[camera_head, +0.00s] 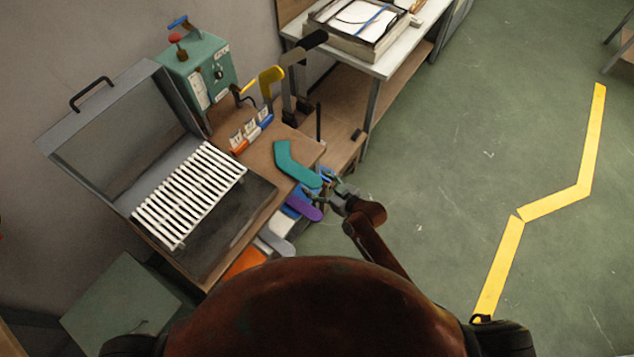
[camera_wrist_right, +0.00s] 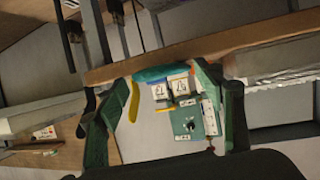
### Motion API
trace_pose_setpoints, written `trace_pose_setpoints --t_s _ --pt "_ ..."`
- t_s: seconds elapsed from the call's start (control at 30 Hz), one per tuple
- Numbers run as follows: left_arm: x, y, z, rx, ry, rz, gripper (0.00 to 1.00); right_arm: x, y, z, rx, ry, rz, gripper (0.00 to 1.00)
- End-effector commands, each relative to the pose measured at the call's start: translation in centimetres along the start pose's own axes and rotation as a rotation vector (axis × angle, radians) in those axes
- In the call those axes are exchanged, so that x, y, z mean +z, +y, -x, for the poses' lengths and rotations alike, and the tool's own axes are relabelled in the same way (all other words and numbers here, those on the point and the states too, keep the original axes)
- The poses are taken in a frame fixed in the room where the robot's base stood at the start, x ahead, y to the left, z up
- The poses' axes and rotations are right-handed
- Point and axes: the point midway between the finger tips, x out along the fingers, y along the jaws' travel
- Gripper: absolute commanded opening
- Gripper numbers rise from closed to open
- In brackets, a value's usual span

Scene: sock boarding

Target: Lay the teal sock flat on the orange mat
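The teal sock (camera_head: 290,163) lies bent on the wooden tabletop, with one end at the table's front edge. In the right wrist view, a teal strip of it (camera_wrist_right: 158,73) shows along the wooden edge, beyond the fingers. My right gripper (camera_head: 337,188) is just off that edge, close to the sock's lower end. Its two green fingers (camera_wrist_right: 148,88) stand wide apart with nothing held between them. An orange patch (camera_head: 245,262) shows low beside the table, partly hidden by my body; I cannot tell whether it is the mat. My left gripper is out of view.
A purple sock (camera_head: 303,209) and other coloured pieces lie below the table edge. Left of the sock is a white slatted rack (camera_head: 190,195) under an open lid. Foot-shaped boards, one yellow (camera_head: 268,82), stand behind. The green floor (camera_head: 450,180) to the right is clear.

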Motion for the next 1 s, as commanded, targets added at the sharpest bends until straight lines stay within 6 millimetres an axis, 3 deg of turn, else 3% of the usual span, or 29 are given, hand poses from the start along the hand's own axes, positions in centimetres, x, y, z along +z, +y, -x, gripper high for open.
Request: trace_pose_setpoints --t_s 0.37,0.7,1.0 --pt "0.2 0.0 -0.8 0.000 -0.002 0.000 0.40 0.2 -0.1 -0.1 0.000 0.004 -0.003 0.63" --pt "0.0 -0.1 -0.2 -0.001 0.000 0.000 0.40 0.5 0.4 5.8 0.000 -0.001 0.002 0.63" --pt "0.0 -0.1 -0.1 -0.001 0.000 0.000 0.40 0.5 0.4 7.8 -0.001 0.001 0.000 0.63"
